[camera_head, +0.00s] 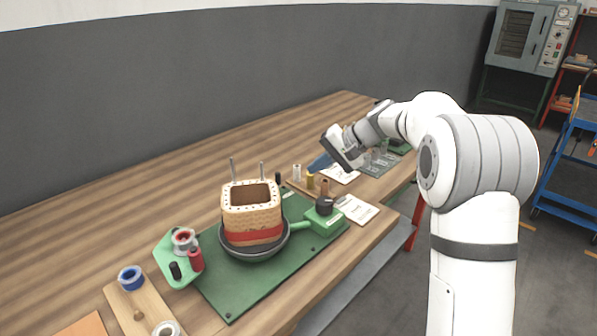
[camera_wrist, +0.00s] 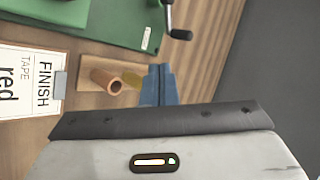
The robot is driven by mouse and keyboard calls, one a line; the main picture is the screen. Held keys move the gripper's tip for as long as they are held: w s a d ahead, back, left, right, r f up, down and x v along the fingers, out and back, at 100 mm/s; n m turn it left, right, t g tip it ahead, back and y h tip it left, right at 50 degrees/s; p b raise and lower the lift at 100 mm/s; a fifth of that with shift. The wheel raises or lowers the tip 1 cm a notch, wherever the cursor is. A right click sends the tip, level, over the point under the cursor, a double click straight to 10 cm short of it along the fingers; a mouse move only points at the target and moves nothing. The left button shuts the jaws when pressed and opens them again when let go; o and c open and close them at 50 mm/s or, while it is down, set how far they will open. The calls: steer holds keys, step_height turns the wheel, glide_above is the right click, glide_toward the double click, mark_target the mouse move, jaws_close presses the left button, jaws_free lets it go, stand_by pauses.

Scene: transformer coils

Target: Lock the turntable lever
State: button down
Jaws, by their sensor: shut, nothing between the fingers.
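The black turntable (camera_head: 254,246) carries a square tan coil (camera_head: 252,217) with a red band, on a green base plate (camera_head: 231,296) in the head view. A green lever (camera_head: 301,225) reaches from the turntable's right side to a green block (camera_head: 322,223) with a dark knob (camera_head: 324,205). Whether the lever is locked cannot be told. My gripper (camera_head: 342,150) is above the bench's far right part, apart from the lever. It is shut and empty; its dark edge (camera_wrist: 155,121) crosses the wrist view.
Spools stand on a green holder (camera_head: 171,268) at left. A wooden board (camera_head: 119,294) holds a blue roll (camera_head: 131,277). Cards and small parts lie right of the turntable. The wrist view shows a FINISH card (camera_wrist: 27,85) and a copper-coloured tube (camera_wrist: 107,82). The back-left bench is clear.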

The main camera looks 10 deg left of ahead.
steer(key=v, duration=0.6)
steer(key=shift+w+p, duration=0.2)
steer(key=shift+p, duration=0.1)
steer(key=shift+d+r, duration=0.1)
steer(key=s+d+r+h+p, duration=0.1)
steer(key=s+d+h+p, duration=0.2)
steer(key=s, duration=0.8)
steer(key=s+d+r+n+t+h+p, duration=0.1)
steer(key=s+d+p, duration=0.5)
steer(key=s, duration=0.6)
steer(key=s+d+r+h+p, duration=0.3)
steer(key=s+d+h+p, duration=0.1)
steer(key=s, duration=0.8)
steer(key=shift+d+h, duration=0.7)
steer(key=shift+d, duration=0.05)
